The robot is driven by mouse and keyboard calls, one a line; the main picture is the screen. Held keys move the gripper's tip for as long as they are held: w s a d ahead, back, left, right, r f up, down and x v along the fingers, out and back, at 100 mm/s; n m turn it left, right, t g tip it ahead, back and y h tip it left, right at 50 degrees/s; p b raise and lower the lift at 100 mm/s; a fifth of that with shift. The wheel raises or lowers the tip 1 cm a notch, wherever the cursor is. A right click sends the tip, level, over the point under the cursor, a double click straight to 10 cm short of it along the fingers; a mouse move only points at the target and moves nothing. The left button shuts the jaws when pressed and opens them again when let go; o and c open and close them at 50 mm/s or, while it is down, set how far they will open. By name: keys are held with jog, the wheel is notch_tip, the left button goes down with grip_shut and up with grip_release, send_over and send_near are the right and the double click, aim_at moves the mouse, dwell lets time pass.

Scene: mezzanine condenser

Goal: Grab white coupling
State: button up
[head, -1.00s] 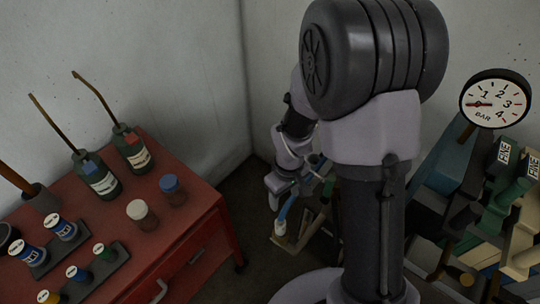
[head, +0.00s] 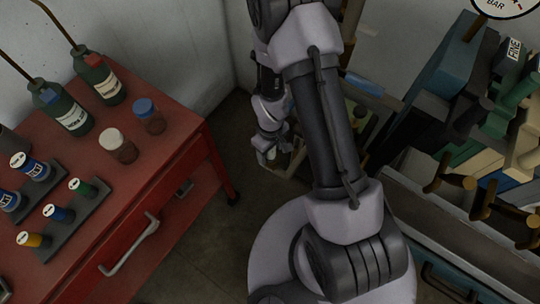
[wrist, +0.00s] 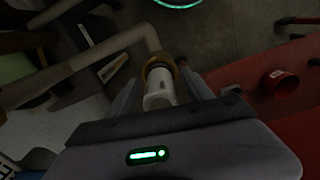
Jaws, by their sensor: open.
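The white coupling (wrist: 158,93) shows in the wrist view, just below a brass-coloured ring (wrist: 160,66) at the end of a bent beige pipe (wrist: 100,55). My gripper (wrist: 160,82) is open, with one finger on each side of the coupling. I cannot tell whether either finger touches it. The lower end of the coupling is near the dark gripper body. In the head view my gripper (head: 268,146) is small, beyond my arm and to the right of the red cabinet. The coupling cannot be made out clearly there.
A red cabinet (head: 165,185) with bottles and jars stands at the left. Coloured blocks and pipes (head: 475,130) crowd the right. In the wrist view a red cup-like part (wrist: 280,82) lies at the right. Dark floor (head: 205,245) shows between cabinet and arm.

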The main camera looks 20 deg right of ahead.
jog(key=shift+r, duration=0.15)
jog(key=shift+c, duration=0.3)
grip_shut()
